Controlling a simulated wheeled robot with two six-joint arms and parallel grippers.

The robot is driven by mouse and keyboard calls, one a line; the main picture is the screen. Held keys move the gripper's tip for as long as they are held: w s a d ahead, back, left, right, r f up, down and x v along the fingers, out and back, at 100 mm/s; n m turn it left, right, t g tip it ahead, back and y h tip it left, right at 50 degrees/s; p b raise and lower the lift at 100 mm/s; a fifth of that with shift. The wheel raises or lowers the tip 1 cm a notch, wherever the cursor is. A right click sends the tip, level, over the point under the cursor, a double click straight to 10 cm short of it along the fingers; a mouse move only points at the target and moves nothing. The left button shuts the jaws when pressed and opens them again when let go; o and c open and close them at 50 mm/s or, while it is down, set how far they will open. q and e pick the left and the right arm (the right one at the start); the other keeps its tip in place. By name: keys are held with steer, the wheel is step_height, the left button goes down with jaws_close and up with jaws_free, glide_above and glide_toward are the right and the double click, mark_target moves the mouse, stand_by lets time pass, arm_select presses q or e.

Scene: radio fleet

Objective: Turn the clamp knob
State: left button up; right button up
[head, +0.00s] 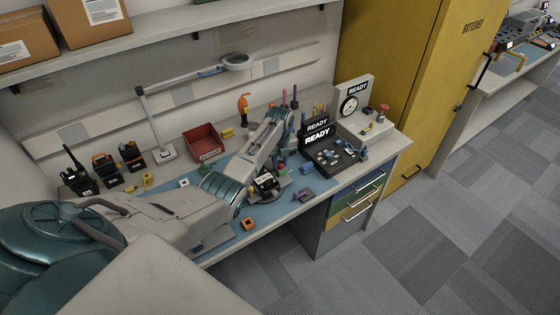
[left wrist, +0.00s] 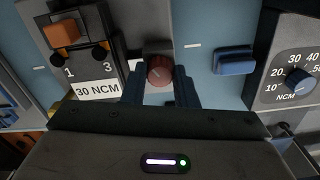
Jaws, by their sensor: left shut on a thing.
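The clamp knob (left wrist: 159,69) is a dark red round knob on a grey block, in the upper middle of the left wrist view. My left gripper (left wrist: 160,88) has its two dark blue fingers on either side of this knob and is shut on it. In the head view my left arm reaches over the bench from the left and bends down near the middle; its fingertips are hard to make out there. A black device (left wrist: 92,55) with an orange part and a "30 NCM" label stands just left of the knob. My right gripper is not in view.
A dial with NCM marks (left wrist: 297,83) and a blue piece (left wrist: 234,60) lie to the right of the knob. On the bench are a red bin (head: 203,146), several radios and a black tray (head: 330,155) under READY signs. A lamp (head: 167,152) stands behind.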

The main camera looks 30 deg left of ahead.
mark_target(280, 163)
arm_select(q)
steer(key=shift+w+m, duration=0.1)
steer(key=shift+m, duration=0.4)
steer(key=o, duration=1)
steer(key=shift+r, duration=0.1)
step_height(280, 163, up, 11)
steer(key=b, duration=0.3)
steer(key=shift+d+f, duration=0.1)
steer(key=shift+f, duration=0.15)
